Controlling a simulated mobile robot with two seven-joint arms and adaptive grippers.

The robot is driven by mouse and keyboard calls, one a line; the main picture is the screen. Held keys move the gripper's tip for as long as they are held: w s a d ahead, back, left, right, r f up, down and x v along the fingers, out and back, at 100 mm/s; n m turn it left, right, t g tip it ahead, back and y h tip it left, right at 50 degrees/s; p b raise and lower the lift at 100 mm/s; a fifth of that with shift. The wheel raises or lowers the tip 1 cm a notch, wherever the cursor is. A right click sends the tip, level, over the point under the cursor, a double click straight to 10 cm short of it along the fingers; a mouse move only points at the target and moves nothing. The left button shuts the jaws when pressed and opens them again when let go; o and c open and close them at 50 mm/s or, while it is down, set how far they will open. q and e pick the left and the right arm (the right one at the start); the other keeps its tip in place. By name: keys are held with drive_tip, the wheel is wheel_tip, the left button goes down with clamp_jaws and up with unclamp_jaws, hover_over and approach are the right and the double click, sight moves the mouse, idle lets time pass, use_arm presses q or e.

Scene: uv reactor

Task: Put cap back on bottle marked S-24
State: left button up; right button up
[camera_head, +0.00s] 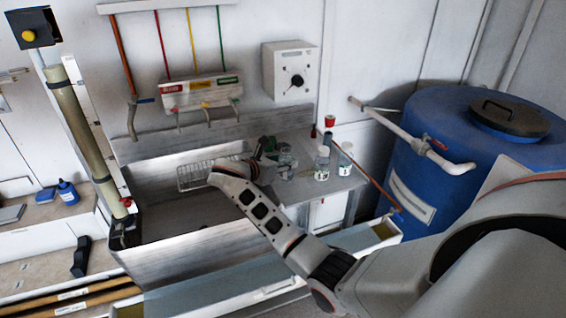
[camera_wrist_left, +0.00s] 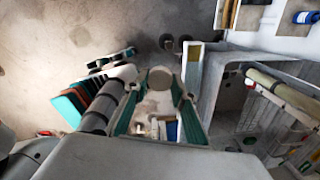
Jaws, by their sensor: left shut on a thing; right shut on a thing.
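My right arm reaches over the steel sink in the head view. Its dark gripper (camera_head: 267,148) is shut at a clear bottle (camera_head: 287,159), partly hidden behind the wrist. The labels are too small to read, so I cannot tell which is S-24. My left gripper is outside the head view. I cannot tell whether this is the cap.
The sink (camera_head: 165,218) has a wire basket (camera_head: 195,175) at its back. A blue barrel (camera_head: 440,160) with a pipe and red-handled tap stands to the right. A vertical tube (camera_head: 88,135) rises at the left. The drainboard right of the bottles has little room.

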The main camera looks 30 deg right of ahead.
drive_tip(key=o, duration=0.6)
clamp_jaws()
